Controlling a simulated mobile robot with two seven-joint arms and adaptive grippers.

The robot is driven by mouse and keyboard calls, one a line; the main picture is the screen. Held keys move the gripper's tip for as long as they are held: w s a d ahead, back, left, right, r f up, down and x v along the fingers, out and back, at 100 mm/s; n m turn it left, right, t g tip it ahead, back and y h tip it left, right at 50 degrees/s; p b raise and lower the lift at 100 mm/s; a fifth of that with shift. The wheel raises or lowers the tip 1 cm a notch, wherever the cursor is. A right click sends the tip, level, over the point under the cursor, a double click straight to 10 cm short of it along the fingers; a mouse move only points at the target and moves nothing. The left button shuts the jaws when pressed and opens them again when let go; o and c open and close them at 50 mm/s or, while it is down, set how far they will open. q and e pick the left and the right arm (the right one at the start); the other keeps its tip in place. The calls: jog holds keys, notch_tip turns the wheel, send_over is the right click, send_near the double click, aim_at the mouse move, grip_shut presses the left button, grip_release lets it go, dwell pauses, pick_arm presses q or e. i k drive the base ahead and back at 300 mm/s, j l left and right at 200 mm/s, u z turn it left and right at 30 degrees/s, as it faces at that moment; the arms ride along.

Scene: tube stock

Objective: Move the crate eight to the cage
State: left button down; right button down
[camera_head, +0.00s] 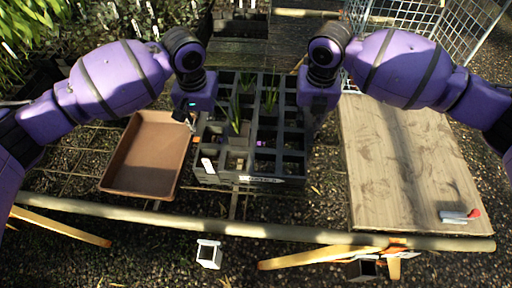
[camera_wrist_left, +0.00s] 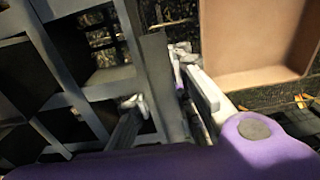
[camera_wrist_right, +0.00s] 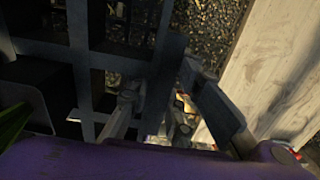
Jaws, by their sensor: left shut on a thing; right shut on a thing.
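A dark grey crate (camera_head: 228,179) with a grid of compartments stands in the middle of the head view. It holds a few green plants and dark pots; a label on its front edge is too small to read. My left gripper (camera_head: 188,110) is shut on the crate's left wall, which shows between its fingers in the left wrist view (camera_wrist_left: 160,75). My right gripper (camera_head: 311,112) is at the right wall, also shut on the crate (camera_wrist_right: 166,75); its fingertips are mostly hidden in the head view. A wire cage (camera_head: 420,18) stands at the back right.
A brown tray (camera_head: 146,160) lies left of the crate. A pole (camera_head: 250,231) runs across the front. A small white pot (camera_head: 209,254) stands on the gravel below.

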aim_at(405, 148)
jog(key=l, duration=1.2)
jog(key=i+l, duration=0.1)
jog(key=l, duration=1.15)
